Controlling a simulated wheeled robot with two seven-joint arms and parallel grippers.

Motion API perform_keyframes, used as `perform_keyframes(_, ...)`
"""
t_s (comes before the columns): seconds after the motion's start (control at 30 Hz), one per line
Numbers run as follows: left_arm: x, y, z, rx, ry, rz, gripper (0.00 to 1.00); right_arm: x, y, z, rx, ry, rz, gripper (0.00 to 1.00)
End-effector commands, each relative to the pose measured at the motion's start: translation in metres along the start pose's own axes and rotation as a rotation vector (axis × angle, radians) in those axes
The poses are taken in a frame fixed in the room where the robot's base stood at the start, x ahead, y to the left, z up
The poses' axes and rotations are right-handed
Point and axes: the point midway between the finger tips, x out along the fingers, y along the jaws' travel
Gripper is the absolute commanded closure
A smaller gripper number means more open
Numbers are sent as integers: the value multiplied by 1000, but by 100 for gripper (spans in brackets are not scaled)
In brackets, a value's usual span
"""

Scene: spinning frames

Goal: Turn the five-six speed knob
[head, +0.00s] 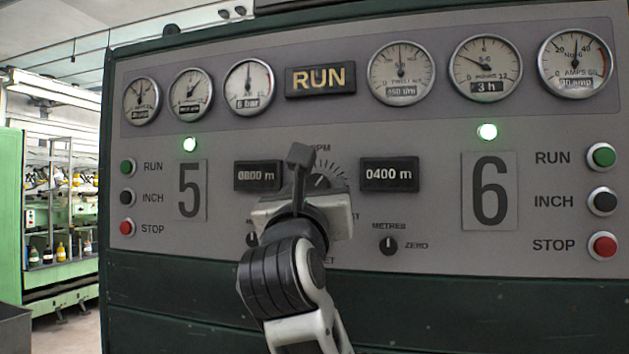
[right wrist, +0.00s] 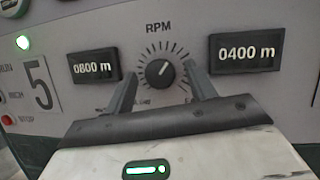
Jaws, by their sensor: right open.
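The five-six speed knob (right wrist: 160,73) is a small round black knob with a white pointer line, set in a dial of tick marks under the letters RPM. In the right wrist view its pointer is turned up and right. My right gripper (head: 303,170) is in front of the dial, its fingers spread open, one on each side of the knob in the wrist view. I cannot tell whether they touch it. In the head view the gripper hides most of the knob (head: 321,181). My left gripper is not in view.
The grey panel carries several gauges along the top, a RUN sign (head: 320,79), and two metre displays beside the dial, 0800 m (head: 258,175) and 0400 m (head: 389,174). A small METRES knob (head: 388,245) is lower right. RUN, INCH and STOP buttons line both sides.

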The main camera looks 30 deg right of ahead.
Motion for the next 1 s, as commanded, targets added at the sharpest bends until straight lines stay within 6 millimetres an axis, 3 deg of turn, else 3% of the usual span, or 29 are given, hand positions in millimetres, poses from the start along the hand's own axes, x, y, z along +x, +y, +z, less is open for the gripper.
perform_keyframes(0.37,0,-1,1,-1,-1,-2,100,6,0,0,0,0,-1,44)
perform_keyframes(0.5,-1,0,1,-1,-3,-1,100,6,0,0,0,0,-1,83)
perform_keyframes(0.53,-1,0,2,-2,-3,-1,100,6,0,0,0,0,-1,89)
perform_keyframes(0.77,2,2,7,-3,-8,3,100,5,1,-2,44,0,-15,89)
perform_keyframes(1.0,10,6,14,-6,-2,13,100,4,3,-4,241,-14,-97,89)
